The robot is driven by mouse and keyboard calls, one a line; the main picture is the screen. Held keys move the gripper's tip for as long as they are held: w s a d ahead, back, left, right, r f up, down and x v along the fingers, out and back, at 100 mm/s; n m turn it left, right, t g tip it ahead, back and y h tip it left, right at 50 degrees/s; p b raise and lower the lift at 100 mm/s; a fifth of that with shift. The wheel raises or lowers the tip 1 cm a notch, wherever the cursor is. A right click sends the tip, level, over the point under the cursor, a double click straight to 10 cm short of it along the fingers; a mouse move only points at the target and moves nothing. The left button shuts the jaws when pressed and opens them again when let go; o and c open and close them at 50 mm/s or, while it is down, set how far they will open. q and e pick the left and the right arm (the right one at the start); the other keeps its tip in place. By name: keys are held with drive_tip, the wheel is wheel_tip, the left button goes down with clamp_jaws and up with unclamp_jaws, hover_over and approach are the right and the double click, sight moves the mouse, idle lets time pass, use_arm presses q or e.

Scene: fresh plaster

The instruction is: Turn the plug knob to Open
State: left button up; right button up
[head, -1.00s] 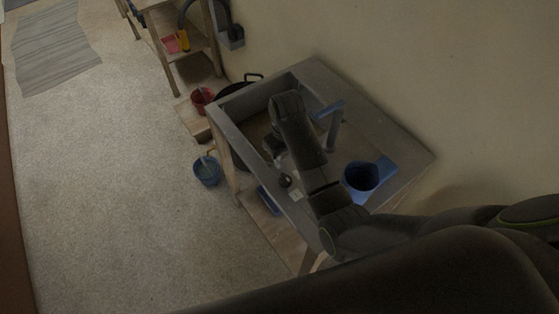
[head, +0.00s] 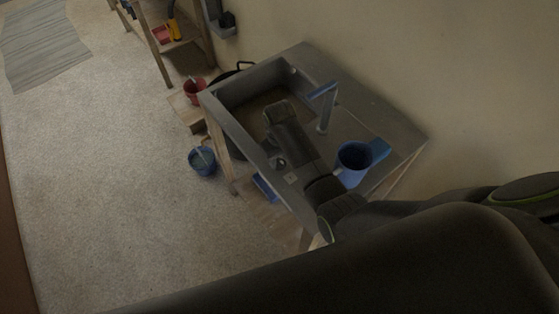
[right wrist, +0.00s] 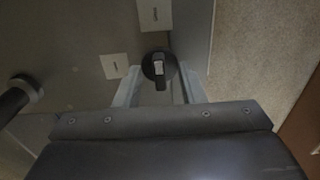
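The plug knob (right wrist: 160,68) is a round black dial with a narrow handle and a pale mark, on the grey sink unit. In the right wrist view its handle points down the picture, toward my gripper's body. Two pale labels lie near it, one to the left (right wrist: 115,66) and one above (right wrist: 155,14); their writing is too small to read. My right gripper (right wrist: 159,82) is open, its pale fingers on either side of the knob, with visible gaps. In the head view my right arm reaches over the sink (head: 226,126) and the knob is hard to make out. My left gripper is not in view.
A blue-handled tap (head: 325,108) stands behind the basin. Blue (head: 203,162) and red (head: 195,91) buckets stand left of the unit.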

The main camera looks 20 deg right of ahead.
drive_tip(key=c, duration=0.4)
clamp_jaws()
drive_tip(key=shift+r+n+p, duration=0.2)
drive_tip(key=shift+n+p, duration=0.4)
drive_tip(key=shift+p, duration=0.05)
drive_tip(key=shift+f+n, duration=0.2)
drive_tip(key=shift+n, duration=1)
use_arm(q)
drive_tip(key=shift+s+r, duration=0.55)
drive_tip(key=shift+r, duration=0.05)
use_arm(e)
drive_tip(key=n, duration=0.4)
drive_tip(key=shift+n, duration=0.3)
